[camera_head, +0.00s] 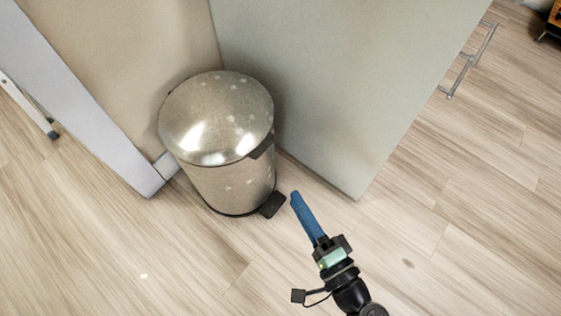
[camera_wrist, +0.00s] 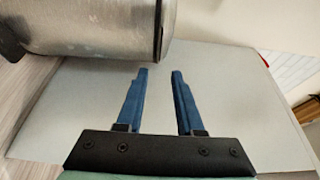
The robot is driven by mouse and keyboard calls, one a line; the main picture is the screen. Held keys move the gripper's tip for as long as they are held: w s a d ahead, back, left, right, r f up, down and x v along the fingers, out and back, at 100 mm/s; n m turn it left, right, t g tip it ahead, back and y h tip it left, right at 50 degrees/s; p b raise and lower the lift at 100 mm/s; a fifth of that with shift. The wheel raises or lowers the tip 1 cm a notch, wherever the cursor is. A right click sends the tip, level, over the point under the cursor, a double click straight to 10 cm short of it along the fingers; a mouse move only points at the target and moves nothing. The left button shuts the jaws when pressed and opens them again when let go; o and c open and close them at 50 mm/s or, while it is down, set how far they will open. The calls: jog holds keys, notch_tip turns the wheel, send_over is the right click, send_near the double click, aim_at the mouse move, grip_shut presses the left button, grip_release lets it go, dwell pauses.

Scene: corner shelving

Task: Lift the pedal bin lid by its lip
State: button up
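The metal pedal bin (camera_head: 230,187) stands upright on the floor in the corner between two panels. Its domed lid (camera_head: 217,115) looks closed. The dark lip (camera_head: 262,147) sits at the lid's front right edge, and a black pedal (camera_head: 272,204) juts out at the base. My gripper (camera_head: 295,195), with blue fingers, is to the right of the bin near the pedal in the picture, apart from the lip. In the wrist view, the fingers of my gripper (camera_wrist: 161,72) are spread with nothing between them. The bin (camera_wrist: 85,25) shows at the upper left there.
A grey-green panel (camera_head: 340,80) stands right behind the bin, with a metal handle (camera_head: 468,62) at its far side. A pale panel edge (camera_head: 85,110) is on the left. The wooden floor (camera_head: 460,220) is clear in front and to the right.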

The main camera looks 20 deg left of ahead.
jog(key=b+x, duration=0.5)
jog(key=x, duration=0.8)
jog(key=shift+c, duration=0.3)
grip_shut()
jog(key=shift+d, duration=0.1)
dwell(0.6)
